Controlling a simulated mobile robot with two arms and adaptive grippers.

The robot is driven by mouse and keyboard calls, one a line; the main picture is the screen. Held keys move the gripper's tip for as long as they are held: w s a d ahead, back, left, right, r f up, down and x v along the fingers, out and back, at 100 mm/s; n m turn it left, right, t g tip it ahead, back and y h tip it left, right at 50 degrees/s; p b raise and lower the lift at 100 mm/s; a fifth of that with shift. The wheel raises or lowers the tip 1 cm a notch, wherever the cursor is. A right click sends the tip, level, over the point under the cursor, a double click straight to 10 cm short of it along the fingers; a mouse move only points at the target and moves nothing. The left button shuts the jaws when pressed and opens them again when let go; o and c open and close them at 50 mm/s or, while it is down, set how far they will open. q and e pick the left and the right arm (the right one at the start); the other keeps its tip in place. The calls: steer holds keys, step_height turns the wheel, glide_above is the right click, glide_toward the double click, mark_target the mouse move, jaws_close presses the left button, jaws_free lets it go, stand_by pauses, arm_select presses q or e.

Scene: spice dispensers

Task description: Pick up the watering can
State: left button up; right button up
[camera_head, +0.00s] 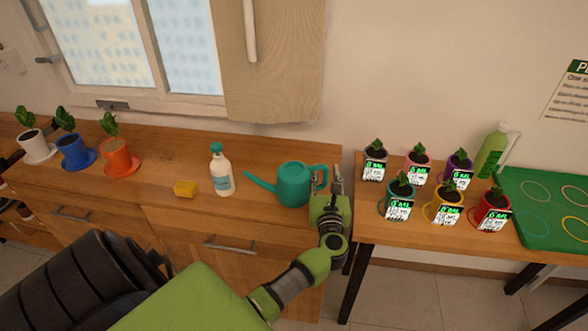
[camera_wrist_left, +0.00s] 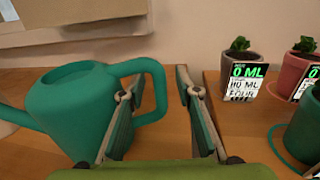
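The teal watering can (camera_head: 293,185) stands upright on the wooden counter, its spout pointing left and its handle to the right. In the left wrist view the can (camera_wrist_left: 72,108) fills the left side. My left gripper (camera_head: 325,180) is at the handle side of the can, fingers apart. In the left wrist view, the outer part of the handle (camera_wrist_left: 160,95) shows between the two fingers, with a gap to the right finger. One finger overlaps the handle's opening; I cannot tell whether it passes through it. My right gripper is not in view.
A spray bottle (camera_head: 221,171) and a yellow sponge (camera_head: 185,188) stand left of the can. Potted plants on saucers are at the far left. On the right table (camera_head: 400,235) are several labelled pots, a green bottle (camera_head: 490,152) and a green mat (camera_head: 540,225). A gap separates counter and table.

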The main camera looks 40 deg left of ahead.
arm_select(q)
jaws_close()
steer(key=shift+r, duration=0.1)
steer(key=shift+r, duration=0.1)
